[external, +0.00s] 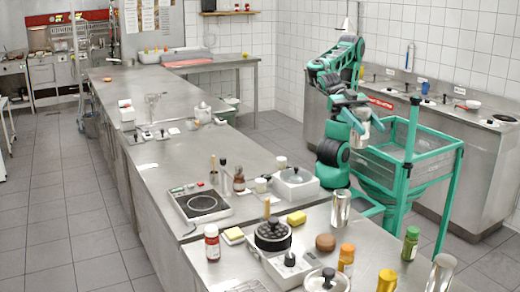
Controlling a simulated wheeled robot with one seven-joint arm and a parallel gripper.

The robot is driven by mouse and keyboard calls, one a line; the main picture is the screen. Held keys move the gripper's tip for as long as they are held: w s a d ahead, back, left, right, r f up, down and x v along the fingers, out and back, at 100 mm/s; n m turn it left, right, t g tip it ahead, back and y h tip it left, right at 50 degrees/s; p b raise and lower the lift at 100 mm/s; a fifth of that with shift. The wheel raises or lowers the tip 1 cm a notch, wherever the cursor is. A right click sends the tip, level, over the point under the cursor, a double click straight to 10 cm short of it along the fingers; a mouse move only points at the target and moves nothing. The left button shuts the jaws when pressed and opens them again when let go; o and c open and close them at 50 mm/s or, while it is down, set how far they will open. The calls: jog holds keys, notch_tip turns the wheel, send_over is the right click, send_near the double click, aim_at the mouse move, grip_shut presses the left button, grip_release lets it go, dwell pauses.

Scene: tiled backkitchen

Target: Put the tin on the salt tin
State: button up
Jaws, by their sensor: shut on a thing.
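My gripper (356,119) hangs above the right side of the counter, near the green-framed cart. It is shut on a silver-grey tin (360,134), held upright in the air. A tall silver tin (340,208) stands upright on the steel counter, below and left of the held tin and apart from it. Another silver tin (441,272) stands at the near right of the counter. No label can be read, so I cannot tell which one is the salt tin. The fingertips are small and partly hidden by the arm.
A white-bodied appliance (296,184) stands behind. Green-capped (411,244) and yellow (387,281) jars stand to the right. Bare steel lies between them.

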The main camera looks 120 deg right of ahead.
jog(key=s+a+n+g, duration=0.2)
jog(key=s+a, duration=0.2)
jog(key=s, duration=0.4)
notch_tip(320, 180, down, 5)
jog(key=w+d+f, duration=0.5)
jog(key=w+f, duration=0.6)
jog(key=shift+d, duration=0.25)
jog(key=shift+f, duration=0.1)
jog(key=o, duration=1.5)
jog(key=shift+f, duration=0.1)
jog(key=shift+c, duration=0.2)
jog(key=v, duration=1.2)
